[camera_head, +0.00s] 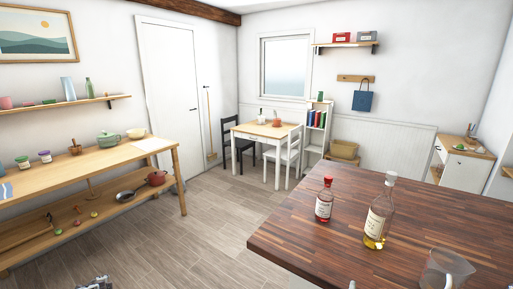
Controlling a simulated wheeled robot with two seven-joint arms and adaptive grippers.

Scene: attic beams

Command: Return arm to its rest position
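A small dark grey piece of my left gripper (95,283) shows at the bottom edge, left of the middle, low over the wooden floor. Most of it is cut off by the frame, so I cannot tell whether its fingers are open or shut. I see nothing held in the part that shows. I cannot make out my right gripper in this view. A small pale thing at the bottom edge, over the near dark counter (300,235), is too cut off to identify.
On the counter stand a red-capped bottle (324,203), a taller bottle with yellow liquid (377,228) and a clear jug (437,268) at the near edge. A wooden workbench (110,158) lines the left wall. The floor (195,225) between is clear.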

